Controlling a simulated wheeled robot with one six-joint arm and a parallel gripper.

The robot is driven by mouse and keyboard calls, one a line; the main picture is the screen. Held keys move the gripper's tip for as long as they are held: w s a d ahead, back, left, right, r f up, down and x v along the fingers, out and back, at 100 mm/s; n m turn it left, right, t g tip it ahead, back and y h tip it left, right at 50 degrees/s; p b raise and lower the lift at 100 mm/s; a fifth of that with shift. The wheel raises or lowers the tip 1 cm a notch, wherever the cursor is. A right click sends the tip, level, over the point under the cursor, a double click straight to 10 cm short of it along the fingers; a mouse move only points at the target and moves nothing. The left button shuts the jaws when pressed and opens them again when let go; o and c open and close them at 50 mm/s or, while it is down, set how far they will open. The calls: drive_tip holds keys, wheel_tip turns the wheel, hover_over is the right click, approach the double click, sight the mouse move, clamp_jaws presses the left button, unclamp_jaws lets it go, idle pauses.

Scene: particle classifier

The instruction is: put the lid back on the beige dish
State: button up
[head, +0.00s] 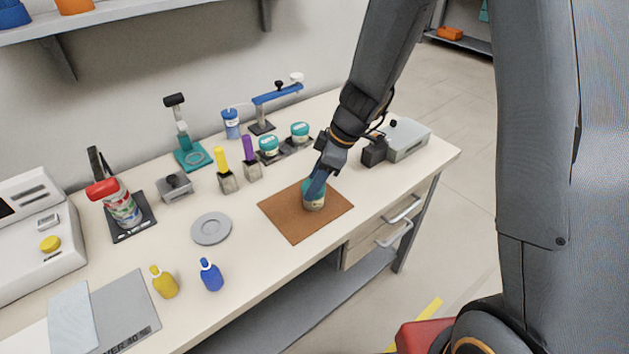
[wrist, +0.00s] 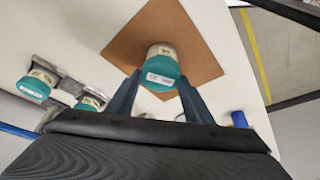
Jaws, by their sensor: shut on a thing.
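The beige dish (head: 314,206) stands on the brown mat (head: 283,217) toward the right of the bench. A teal lid (wrist: 164,73) with a white label is over it, and the beige side (wrist: 160,49) shows just beyond the lid in the wrist view. My gripper (head: 317,184) reaches down from above, its two fingers on either side of the teal lid and shut on it. The lid and dish look in line and close together. I cannot tell whether the lid is fully seated, as the fingers hide part of the join.
Two similar teal-lidded dishes (head: 268,146) (head: 299,132) stand on a dark rack behind the mat. A grey device (head: 408,139) is at the right. Yellow and purple-handled tools (head: 224,171) (head: 250,158) and a grey disc (head: 211,229) are left. The bench between mat and front edge is clear.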

drive_tip(key=shift+f+b, duration=0.3)
drive_tip(key=shift+b, duration=0.2)
idle(0.4)
drive_tip(key=o, duration=1.1)
drive_tip(key=shift+r, duration=0.1)
drive_tip(key=w+b+v, duration=0.1)
drive_tip(key=v, duration=0.7)
drive_tip(key=s+d+m+h, duration=0.1)
drive_tip(key=s+d+m, duration=0.3)
drive_tip(key=s+m, duration=0.1)
drive_tip(key=s+d+m+h, duration=0.1)
drive_tip(key=s+d+m, duration=0.3)
drive_tip(key=s+m, duration=0.1)
drive_tip(key=s+d+f+m+h, duration=0.1)
drive_tip(key=s+d+m+h, duration=0.1)
drive_tip(key=s+m, duration=0.3)
drive_tip(key=shift+s+d+f, duration=0.1)
drive_tip(key=shift+s+d, duration=0.05)
drive_tip(key=shift+d, duration=0.75)
